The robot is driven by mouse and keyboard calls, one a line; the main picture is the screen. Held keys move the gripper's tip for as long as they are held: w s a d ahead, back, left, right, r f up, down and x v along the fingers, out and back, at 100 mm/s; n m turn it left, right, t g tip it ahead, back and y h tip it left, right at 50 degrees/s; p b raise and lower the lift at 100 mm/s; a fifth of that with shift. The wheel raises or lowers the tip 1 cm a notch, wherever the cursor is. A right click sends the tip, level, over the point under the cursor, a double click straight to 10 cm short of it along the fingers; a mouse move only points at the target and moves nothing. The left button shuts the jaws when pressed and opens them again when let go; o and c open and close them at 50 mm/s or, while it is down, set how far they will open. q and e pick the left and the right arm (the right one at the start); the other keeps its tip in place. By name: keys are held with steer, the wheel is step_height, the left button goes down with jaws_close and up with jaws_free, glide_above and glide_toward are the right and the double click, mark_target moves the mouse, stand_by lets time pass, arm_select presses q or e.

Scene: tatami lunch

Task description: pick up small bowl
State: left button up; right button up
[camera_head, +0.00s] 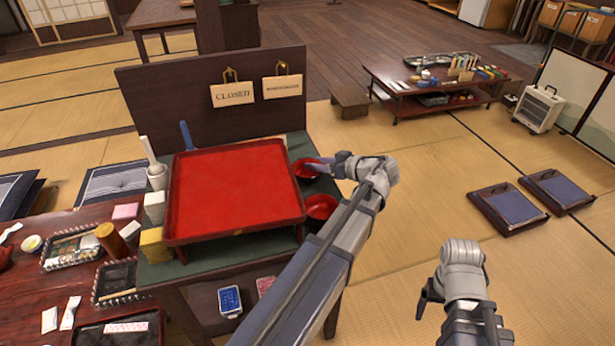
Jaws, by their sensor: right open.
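A small red bowl (300,168) sits near the right edge of the dark green stand top, beside the red tray. A second red bowl (320,206) stands nearer to me, partly hidden by my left arm. My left gripper (317,166) is at the far bowl, its fingers overlapping the bowl's right side. I cannot tell whether the fingers are open or touch the bowl. My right gripper (425,297) is open and empty above the tatami at the lower right, away from the bowls.
The large red tray (235,190) fills most of the stand top (165,268). A dark panel with a "CLOSED" sign (233,94) rises behind it. A cluttered low table (30,290) is at left. Tatami between is clear.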

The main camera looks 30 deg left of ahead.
arm_select(q)
jaws_close()
stand_by(0.6)
step_height(320, 180, up, 10)
steer(key=p, duration=1)
